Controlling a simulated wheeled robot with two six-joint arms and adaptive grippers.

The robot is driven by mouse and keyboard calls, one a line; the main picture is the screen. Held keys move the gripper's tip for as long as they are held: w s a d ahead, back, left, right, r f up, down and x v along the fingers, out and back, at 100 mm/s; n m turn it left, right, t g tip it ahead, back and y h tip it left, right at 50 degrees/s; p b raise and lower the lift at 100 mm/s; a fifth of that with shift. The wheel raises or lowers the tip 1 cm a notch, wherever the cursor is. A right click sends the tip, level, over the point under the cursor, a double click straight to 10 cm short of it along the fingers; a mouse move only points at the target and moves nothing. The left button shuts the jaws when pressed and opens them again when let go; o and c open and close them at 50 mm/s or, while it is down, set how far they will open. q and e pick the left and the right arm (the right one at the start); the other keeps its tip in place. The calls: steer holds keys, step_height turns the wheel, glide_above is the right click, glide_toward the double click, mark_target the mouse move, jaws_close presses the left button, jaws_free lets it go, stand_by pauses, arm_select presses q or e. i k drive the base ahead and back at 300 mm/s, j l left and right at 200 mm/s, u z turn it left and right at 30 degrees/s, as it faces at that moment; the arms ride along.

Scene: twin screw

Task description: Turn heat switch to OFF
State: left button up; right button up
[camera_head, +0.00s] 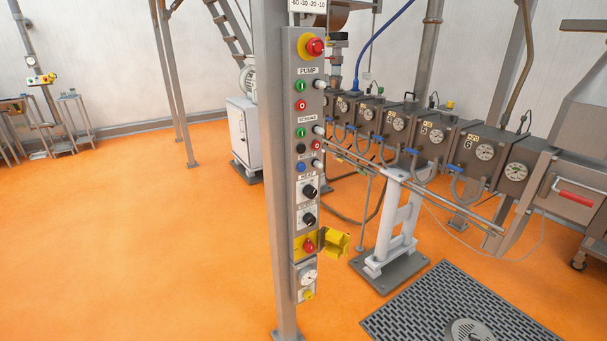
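A grey control panel (305,150) is mounted on a grey upright post in the middle of the view. Its lower half carries two black rotary knobs, an upper one (310,191) and a lower one (309,219), each on a pale plate. A small label (308,176) above the upper knob seems to read HEAT, but it is too small to be sure. I cannot tell the setting of either knob. Neither of my grippers is in view.
Red, green and blue buttons sit above the knobs. A red button with an open yellow cover (334,242) is below. A machine with several gauges (396,122) stands to the right, near a floor grate (400,318). Orange floor (150,250) is clear on the left.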

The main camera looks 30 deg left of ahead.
mark_target(310, 192)
steer(key=i+j, duration=0.25)
steer(key=i, duration=0.2)
steer(key=u, duration=1.85)
